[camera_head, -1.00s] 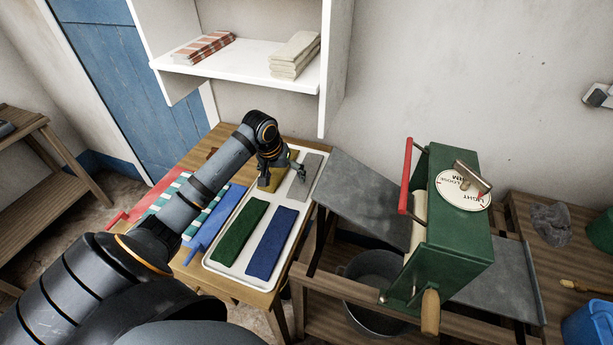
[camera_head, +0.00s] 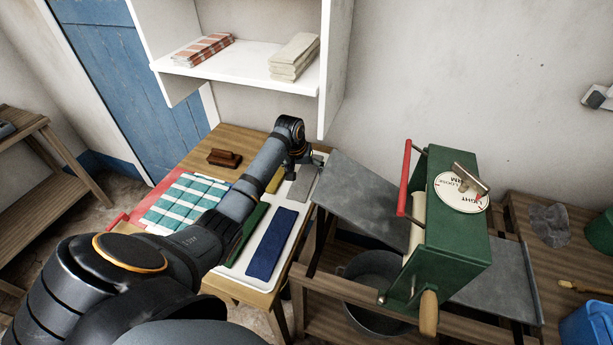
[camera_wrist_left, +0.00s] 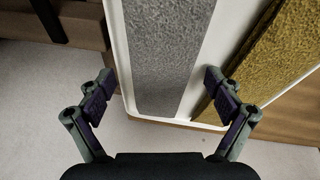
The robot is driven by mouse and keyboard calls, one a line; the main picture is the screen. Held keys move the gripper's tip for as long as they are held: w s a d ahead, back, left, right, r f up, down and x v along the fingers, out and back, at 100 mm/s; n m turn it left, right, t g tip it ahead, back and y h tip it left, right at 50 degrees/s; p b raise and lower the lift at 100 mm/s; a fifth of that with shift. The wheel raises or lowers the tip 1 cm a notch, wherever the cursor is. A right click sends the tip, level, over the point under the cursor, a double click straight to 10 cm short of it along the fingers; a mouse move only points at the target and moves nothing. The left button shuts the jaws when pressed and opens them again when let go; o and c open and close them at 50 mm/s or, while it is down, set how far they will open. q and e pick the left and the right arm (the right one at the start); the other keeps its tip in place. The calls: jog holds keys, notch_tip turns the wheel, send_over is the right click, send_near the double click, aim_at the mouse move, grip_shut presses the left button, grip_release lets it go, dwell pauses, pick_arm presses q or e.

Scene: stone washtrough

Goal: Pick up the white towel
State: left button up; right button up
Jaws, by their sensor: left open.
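No plainly white towel stands out; the cloths in the white tray (camera_head: 284,241) are grey, yellow, green and blue. The grey cloth (camera_head: 303,184) lies at the tray's far right, next to the yellow cloth (camera_head: 274,181). A stack of folded cream cloths (camera_head: 293,57) sits on the white shelf above. My left gripper (camera_head: 290,170) is over the far end of the tray. In the left wrist view its open, empty fingers (camera_wrist_left: 160,80) straddle the end of the grey cloth (camera_wrist_left: 165,50), with the yellow cloth (camera_wrist_left: 270,65) at right. My right gripper is out of view.
A striped green and white cloth (camera_head: 180,200) and a brown brush (camera_head: 224,158) lie left of the tray. My arm covers part of the green cloth (camera_head: 246,232); the blue cloth (camera_head: 272,244) is clear. A green mangle (camera_head: 450,230) stands to the right. The shelf (camera_head: 235,68) overhangs behind.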

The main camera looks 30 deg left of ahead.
pick_arm(q)
jog(key=shift+c, duration=0.3)
jog(key=c, duration=1.4)
jog(key=shift+c, duration=0.5)
jog(key=shift+r, duration=0.1)
jog(key=shift+r, duration=0.5)
jog(key=s+d+r+b, duration=0.1)
jog(key=s+d+r, duration=0.1)
jog(key=s+r, duration=1)
jog(key=shift+s, duration=0.95)
jog(key=shift+d+f, duration=0.1)
jog(key=shift+d, duration=0.05)
